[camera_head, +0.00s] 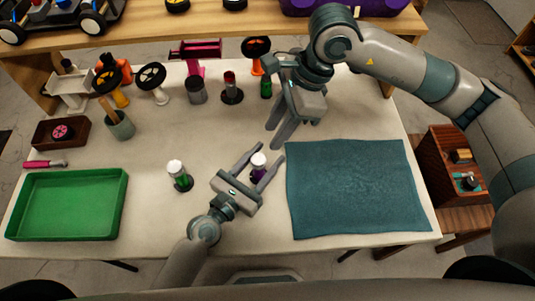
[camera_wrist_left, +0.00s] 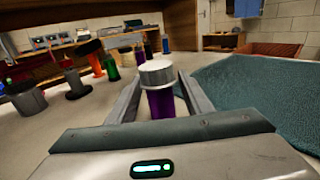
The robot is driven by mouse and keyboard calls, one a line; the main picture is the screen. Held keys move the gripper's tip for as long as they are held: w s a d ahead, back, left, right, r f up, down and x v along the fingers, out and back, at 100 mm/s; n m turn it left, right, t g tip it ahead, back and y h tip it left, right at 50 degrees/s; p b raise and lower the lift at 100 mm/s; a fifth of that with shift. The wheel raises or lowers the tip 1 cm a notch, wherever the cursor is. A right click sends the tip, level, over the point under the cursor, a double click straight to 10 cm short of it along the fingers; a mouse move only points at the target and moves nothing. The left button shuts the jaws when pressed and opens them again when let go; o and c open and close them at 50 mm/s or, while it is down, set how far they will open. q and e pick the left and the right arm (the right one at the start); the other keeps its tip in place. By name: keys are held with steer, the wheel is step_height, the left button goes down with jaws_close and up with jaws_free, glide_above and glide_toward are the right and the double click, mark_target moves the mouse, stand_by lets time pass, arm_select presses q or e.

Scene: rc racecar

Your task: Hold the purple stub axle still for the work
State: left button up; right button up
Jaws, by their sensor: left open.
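The purple stub axle (camera_head: 259,166), a short purple cylinder with a pale round cap, stands upright on the table. My left gripper (camera_head: 270,152) is open around it, one finger on each side. In the left wrist view the stub axle (camera_wrist_left: 161,104) stands between the two fingers, with its lower part hidden behind the gripper body. Whether either finger touches it I cannot tell. My right gripper (camera_head: 273,137) is above the table just behind the left one, fingers pointing down and apart, with nothing seen between them.
A green tray (camera_head: 120,207) lies at the left, a teal mat (camera_head: 355,190) at the right. Several small stands, cups and wheels line the table's back. A wooden shelf (camera_head: 140,42) stands behind.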

arm_select(q)
steer(key=shift+w+d, duration=0.3)
steer(key=shift+w, duration=0.1)
